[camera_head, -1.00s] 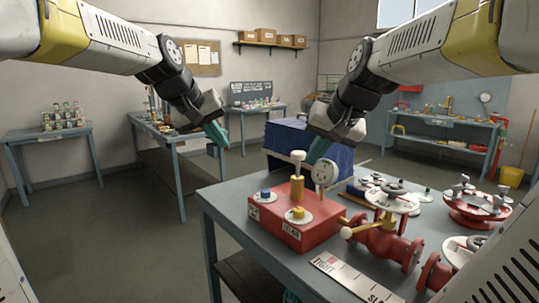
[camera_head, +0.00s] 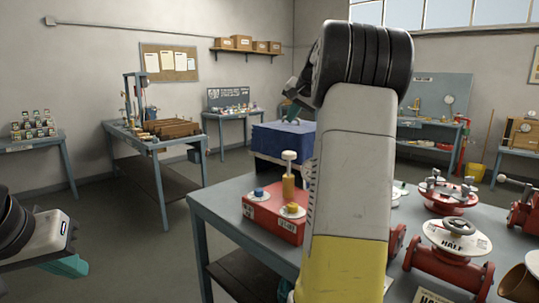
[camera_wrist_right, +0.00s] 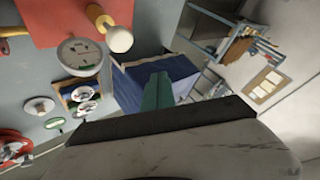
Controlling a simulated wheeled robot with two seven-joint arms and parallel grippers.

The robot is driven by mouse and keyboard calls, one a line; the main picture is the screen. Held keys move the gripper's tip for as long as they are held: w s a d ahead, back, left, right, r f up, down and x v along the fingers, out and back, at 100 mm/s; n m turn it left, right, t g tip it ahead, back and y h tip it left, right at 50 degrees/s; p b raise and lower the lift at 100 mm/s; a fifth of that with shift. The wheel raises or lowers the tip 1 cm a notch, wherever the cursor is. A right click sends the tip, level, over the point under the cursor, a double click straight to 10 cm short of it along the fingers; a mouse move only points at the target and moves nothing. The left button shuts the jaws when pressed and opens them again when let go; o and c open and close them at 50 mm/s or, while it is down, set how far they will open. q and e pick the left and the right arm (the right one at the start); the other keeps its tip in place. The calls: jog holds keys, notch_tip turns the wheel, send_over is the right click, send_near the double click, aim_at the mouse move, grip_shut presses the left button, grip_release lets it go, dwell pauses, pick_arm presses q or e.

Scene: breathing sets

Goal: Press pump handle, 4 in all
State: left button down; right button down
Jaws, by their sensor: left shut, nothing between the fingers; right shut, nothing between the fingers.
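The pump is a red box (camera_head: 268,222) near the left corner of the table, with a brass cylinder (camera_head: 288,186). Its handle, a white knob (camera_head: 289,156), stands above the cylinder on a short stem. In the right wrist view the white knob (camera_wrist_right: 120,38) is at the upper left, apart from my gripper. My right gripper (camera_head: 290,110) is shut and empty, raised beyond the pump; its teal fingers (camera_wrist_right: 157,92) also show in the wrist view. My left gripper (camera_head: 70,266) is shut and empty at lower left, away from the table. My right arm hides the middle of the table.
A pressure gauge (camera_wrist_right: 80,53) stands beside the pump in the wrist view. Red valves with white dials (camera_head: 455,238) stand on the right of the table. A blue-covered block (camera_head: 283,140) stands behind. The floor left of the table is clear.

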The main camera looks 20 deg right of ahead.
aim_at(291, 154)
jog(key=shift+w, duration=0.15)
jog(key=shift+f, duration=4.4)
jog(key=shift+f, duration=0.1)
jog(key=shift+f, duration=0.3)
jog(key=shift+f, duration=2.15)
dwell(0.7)
